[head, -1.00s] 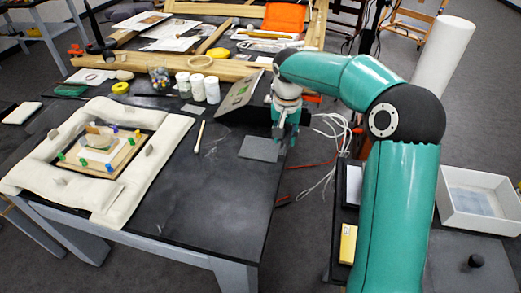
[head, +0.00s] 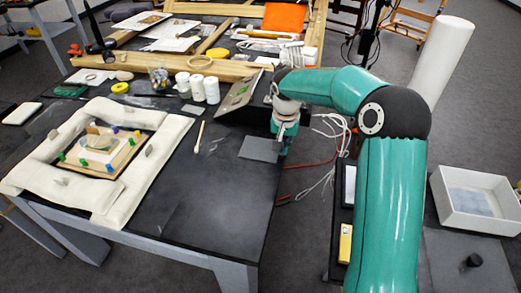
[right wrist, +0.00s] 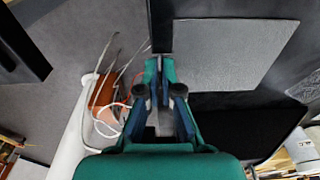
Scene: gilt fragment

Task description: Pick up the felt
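The felt is a flat grey square (head: 258,149) lying on the right edge of the dark table in the head view. It fills the upper middle of the right wrist view (right wrist: 230,52). My right gripper (head: 281,150) is just to the right of the felt in the head view, low over the table edge. In the right wrist view its fingertips (right wrist: 160,65) are close together with a narrow gap between them, beside the felt's left edge. Nothing shows between them. I cannot tell whether a tip touches the felt. My left gripper is out of view.
A dark tilted panel (head: 239,96) stands on the table (head: 215,190) just behind the felt. White jars (head: 204,89) and a thin stick (head: 199,136) are to the left. White cables (head: 328,140) hang right of the table edge. The table's front right is clear.

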